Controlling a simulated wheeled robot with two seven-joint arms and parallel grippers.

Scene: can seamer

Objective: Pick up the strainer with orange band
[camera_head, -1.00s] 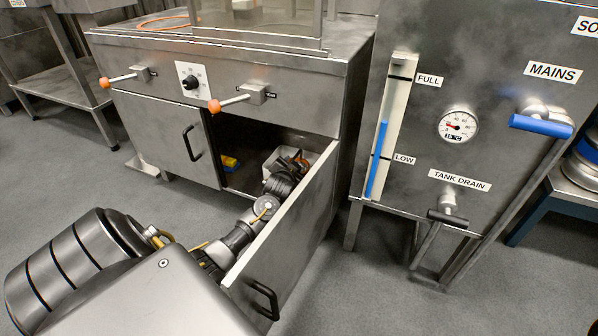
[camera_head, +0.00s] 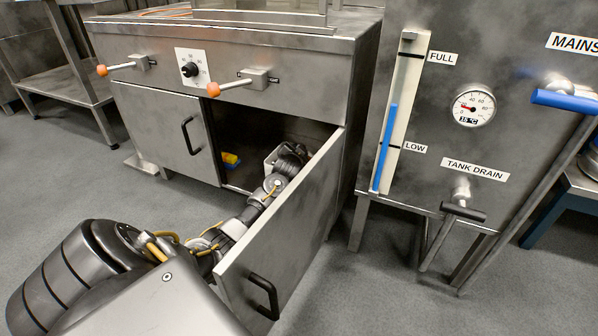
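No strainer with an orange band can be made out. My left arm (camera_head: 232,226) comes in from the lower left and reaches into the open right side of the cabinet (camera_head: 228,135). My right gripper is not in view.
The open cabinet door (camera_head: 290,235) stands close along the right of my arm. The left door (camera_head: 160,130) is shut. A tank (camera_head: 440,185) with valves stands at right. Floor at left is clear.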

